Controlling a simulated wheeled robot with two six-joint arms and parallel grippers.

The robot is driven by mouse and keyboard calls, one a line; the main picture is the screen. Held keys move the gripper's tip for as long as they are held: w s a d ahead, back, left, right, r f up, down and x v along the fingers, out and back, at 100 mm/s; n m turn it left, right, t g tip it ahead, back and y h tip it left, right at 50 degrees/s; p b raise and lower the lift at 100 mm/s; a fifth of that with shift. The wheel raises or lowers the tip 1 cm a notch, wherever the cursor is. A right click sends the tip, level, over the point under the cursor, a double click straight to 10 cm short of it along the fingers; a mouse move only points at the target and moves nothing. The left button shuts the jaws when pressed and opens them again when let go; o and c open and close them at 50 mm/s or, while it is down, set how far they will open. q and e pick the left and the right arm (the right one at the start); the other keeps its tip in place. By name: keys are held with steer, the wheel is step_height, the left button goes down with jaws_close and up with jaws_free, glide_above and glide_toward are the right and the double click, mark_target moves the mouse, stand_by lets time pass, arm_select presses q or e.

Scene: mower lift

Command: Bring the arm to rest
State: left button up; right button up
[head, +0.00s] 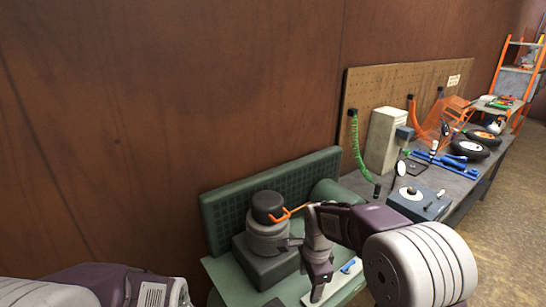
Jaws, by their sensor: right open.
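My right arm comes in from the lower right, and its wrist bends down beside a grey machine unit (268,243). My right gripper (317,288) points downward, open, above the green bench surface next to a pale strip (335,285). Nothing shows held in it. The machine unit has a black cap (267,206) and stands just left of the gripper. An orange hooked piece (288,213) runs from the cap toward my wrist; I cannot tell whether they touch. My left arm shows only as a link at the lower left; its gripper is out of view.
A green ribbed back panel (272,190) stands behind the unit. A small blue item (348,266) lies near my right gripper. To the right, a workbench holds a blue-grey box (419,203), a tall beige box (384,141), blue tools (441,160) and black wheels (469,149). Open floor lies beyond.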

steer(key=s+d+f+n, duration=0.2)
steer(key=s+d+n, duration=0.2)
steer(key=s+n, duration=0.3)
steer(key=s+d+f+n, duration=0.2)
steer(key=s+d+n, duration=0.2)
steer(key=s+n, duration=0.4)
steer(key=shift+d, duration=0.15)
